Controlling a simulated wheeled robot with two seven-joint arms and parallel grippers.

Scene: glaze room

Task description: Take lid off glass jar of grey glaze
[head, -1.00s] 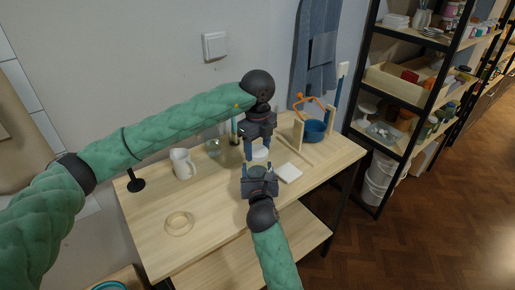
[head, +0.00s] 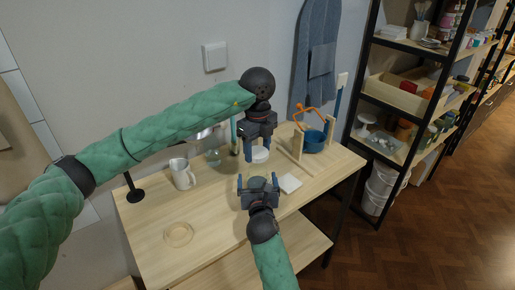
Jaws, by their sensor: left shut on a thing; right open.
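My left gripper (head: 260,152) is shut on a pale round thing that looks like the lid (head: 260,156), above the worktable. My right gripper (head: 258,183) is open nearer the front, with one finger on each side of a round grey-green top (head: 257,183). This looks like the glass jar of grey glaze; its lower part is hidden by my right gripper. The held lid shows above and behind this jar in the picture, apart from it.
On the wooden table (head: 220,240) are a white jug (head: 182,174), a clear glass vessel (head: 214,157), a pale ring (head: 178,234), a white tile (head: 290,184) and a blue bowl (head: 314,141) by a wooden stand. The front of the table is mostly free. A shelf (head: 408,100) stands right.

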